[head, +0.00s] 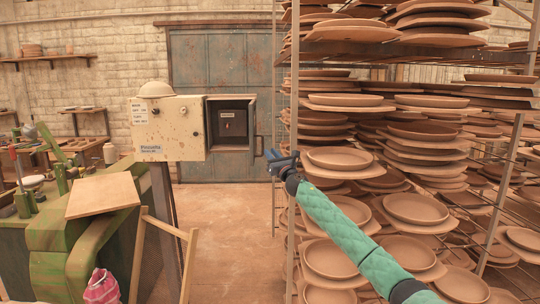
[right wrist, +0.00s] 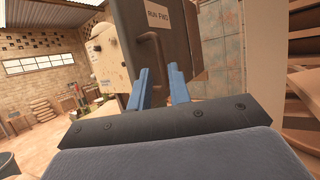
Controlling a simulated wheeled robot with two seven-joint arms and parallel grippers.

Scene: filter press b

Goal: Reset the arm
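My right arm, in a green sleeve, reaches in from the lower right of the head view. Its blue gripper (head: 275,157) is just right of the open door of a cream control box (head: 168,128). The box has a dark compartment (head: 232,124) standing open. In the right wrist view the two blue fingers (right wrist: 158,84) stand apart with nothing seen held between them. Beyond them is a dark door panel (right wrist: 188,45) with a "RUN FWD" label (right wrist: 160,14) and a curved handle (right wrist: 153,50). The handle appears beyond the fingertips; contact cannot be told. My left gripper is out of view.
A tall rack of clay plates (head: 415,150) fills the right side, close beside my right arm. A green machine (head: 75,235) with a wooden board (head: 102,195) and wooden frame (head: 165,235) stands at left. Bare floor (head: 228,225) lies between.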

